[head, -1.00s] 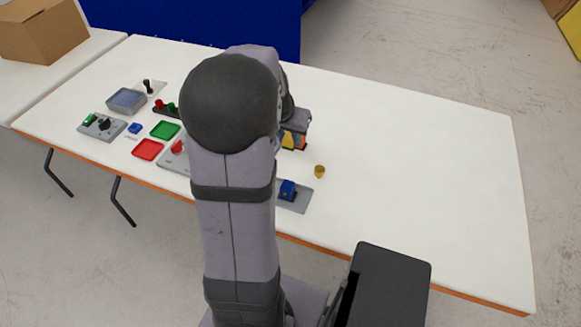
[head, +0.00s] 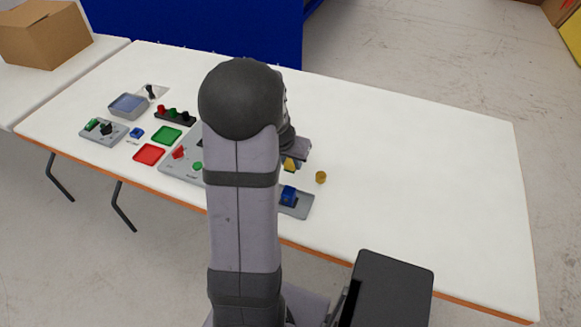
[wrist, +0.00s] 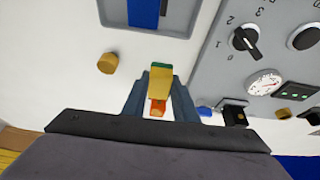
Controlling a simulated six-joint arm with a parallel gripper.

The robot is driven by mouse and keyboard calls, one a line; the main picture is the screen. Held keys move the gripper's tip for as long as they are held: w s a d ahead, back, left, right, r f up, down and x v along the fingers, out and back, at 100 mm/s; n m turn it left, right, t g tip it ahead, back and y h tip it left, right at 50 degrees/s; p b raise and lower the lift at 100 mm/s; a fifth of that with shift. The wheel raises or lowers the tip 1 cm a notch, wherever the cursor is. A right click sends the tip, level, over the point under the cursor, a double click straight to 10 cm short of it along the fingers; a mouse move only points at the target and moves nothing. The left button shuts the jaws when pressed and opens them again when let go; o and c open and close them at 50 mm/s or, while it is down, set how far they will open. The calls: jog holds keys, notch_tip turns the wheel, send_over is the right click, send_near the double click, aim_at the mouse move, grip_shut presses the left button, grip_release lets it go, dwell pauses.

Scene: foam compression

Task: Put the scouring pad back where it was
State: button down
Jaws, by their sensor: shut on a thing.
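The scouring pad (wrist: 160,82), yellow with a green end, stands between the fingers of my gripper (wrist: 160,92) in the wrist view. The gripper is shut on it. An orange patch shows between the fingers behind the pad; I cannot tell what it belongs to. In the head view a bit of the yellow pad (head: 290,165) shows beside my arm, which hides most of the gripper. Whether the pad touches the table is not clear.
A brass cylinder (head: 320,177) stands right of the gripper. A blue block on a grey plate (head: 297,210) is nearer the front edge. A grey control panel (head: 178,166), red tray (head: 149,154) and green tray (head: 167,135) lie left. The table's right half is clear.

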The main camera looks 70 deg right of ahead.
aim_at(291, 168)
jog(key=shift+f, duration=1.45)
jog(key=shift+f+b, duration=0.15)
jog(key=shift+b, duration=0.3)
jog(key=c, duration=1.4)
grip_release()
jog(key=shift+c, duration=0.2)
jog(key=shift+a+r+p, duration=0.1)
jog(key=shift+r+p, duration=0.2)
jog(key=shift+r, duration=0.4)
jog(key=v, duration=1.1)
jog(key=shift+p, duration=0.35)
jog(key=shift+a, duration=0.1)
